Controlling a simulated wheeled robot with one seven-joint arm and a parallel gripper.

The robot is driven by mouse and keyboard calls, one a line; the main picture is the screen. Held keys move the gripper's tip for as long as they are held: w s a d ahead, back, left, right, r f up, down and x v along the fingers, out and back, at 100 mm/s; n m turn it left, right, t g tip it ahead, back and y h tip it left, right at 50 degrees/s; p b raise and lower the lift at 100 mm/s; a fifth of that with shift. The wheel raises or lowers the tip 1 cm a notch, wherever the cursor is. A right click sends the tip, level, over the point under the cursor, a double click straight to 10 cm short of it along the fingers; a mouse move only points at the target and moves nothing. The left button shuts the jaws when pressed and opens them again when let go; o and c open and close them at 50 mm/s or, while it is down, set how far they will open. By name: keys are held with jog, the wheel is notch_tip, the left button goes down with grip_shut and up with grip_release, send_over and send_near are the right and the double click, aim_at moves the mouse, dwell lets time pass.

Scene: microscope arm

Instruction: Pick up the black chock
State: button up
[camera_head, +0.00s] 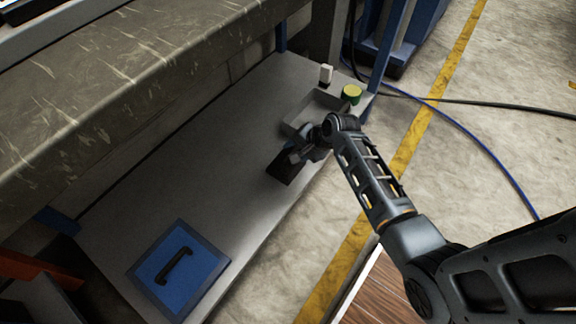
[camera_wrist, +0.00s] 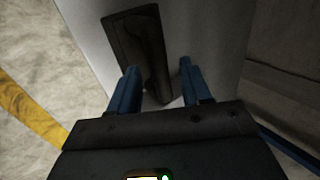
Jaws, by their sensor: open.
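The black chock (camera_head: 281,168) lies on the grey lower shelf near its front edge, partly hidden by my gripper in the head view. In the wrist view the chock (camera_wrist: 142,42) is a long dark block, running from the top down towards the space between my fingers. My gripper (camera_head: 296,157) is over the chock's far end in the head view. In the wrist view my gripper (camera_wrist: 157,78) is open, with two blue fingers apart. The left finger overlaps the chock's lower part, and the right finger is over bare shelf. I cannot tell whether either finger touches the chock.
A grey tray (camera_head: 296,124) sits just beyond my gripper. A white block (camera_head: 326,74) and a green-yellow round item (camera_head: 351,93) stand behind it. A blue panel with a black handle (camera_head: 190,290) lies at the near left. The thick worktop (camera_head: 120,85) overhangs the shelf (camera_head: 190,170).

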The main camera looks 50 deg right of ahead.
jog(key=shift+b+x, duration=0.3)
jog(key=shift+x, duration=0.8)
jog(key=shift+c, duration=0.5)
grip_shut()
jog(key=shift+r, duration=0.15)
